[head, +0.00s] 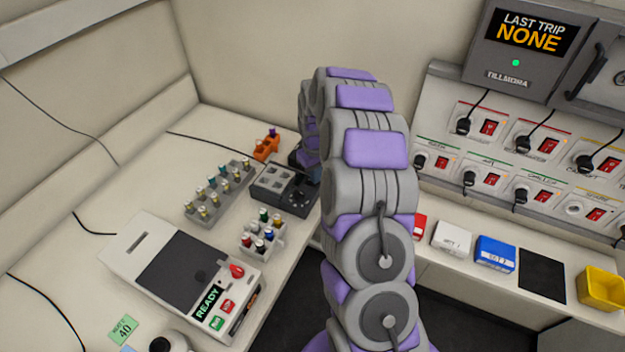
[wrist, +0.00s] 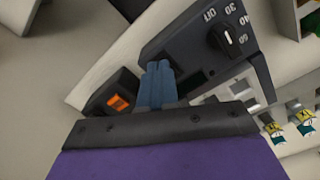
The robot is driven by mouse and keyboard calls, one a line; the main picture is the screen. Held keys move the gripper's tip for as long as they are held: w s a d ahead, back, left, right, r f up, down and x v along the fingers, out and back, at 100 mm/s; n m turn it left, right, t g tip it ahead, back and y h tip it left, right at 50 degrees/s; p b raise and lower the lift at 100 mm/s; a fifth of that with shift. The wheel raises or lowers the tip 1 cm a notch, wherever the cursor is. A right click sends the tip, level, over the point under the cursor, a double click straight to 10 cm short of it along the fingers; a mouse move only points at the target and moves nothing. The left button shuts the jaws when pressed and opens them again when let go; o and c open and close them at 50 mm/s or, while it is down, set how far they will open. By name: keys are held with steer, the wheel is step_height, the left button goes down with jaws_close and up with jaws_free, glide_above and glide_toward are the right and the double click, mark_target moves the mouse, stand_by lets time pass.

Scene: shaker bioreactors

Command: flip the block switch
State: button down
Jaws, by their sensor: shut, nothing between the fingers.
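A dark heating block (head: 272,190) with a dial stands on the left bench in the head view. In the wrist view, the heating block (wrist: 182,38) shows its black knob with the marks OFF, 30, 40 and 60. Beside it is a small dark box with an orange rocker switch (wrist: 117,102). My gripper (wrist: 158,66) is shut and empty. In the head view my arm hides part of this area.
A vial rack (head: 218,192) and a smaller rack (head: 262,238) stand near the heating block. A white device reading READY (head: 190,275) lies in front. An orange holder (head: 266,148) is behind. Right of my arm is a wall panel with red switches and plugs (head: 505,165).

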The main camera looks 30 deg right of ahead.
steer(key=shift+r+p, duration=1.3)
steer(key=shift+r, duration=2.15)
steer(key=shift+a, duration=0.1)
steer(key=s+a+r, duration=0.6)
steer(key=s, duration=0.3)
steer(key=s+a+r, duration=0.6)
steer(key=s+a, duration=0.1)
steer(key=s, duration=0.2)
steer(key=s+a+m+g+b, duration=0.1)
steer(key=s+a, duration=0.2)
steer(key=s, duration=1.9)
steer(key=shift+a+r+m+g, duration=0.15)
steer(key=shift+r+m+g, duration=0.15)
steer(key=shift+g, duration=0.1)
steer(key=shift+w, duration=0.1)
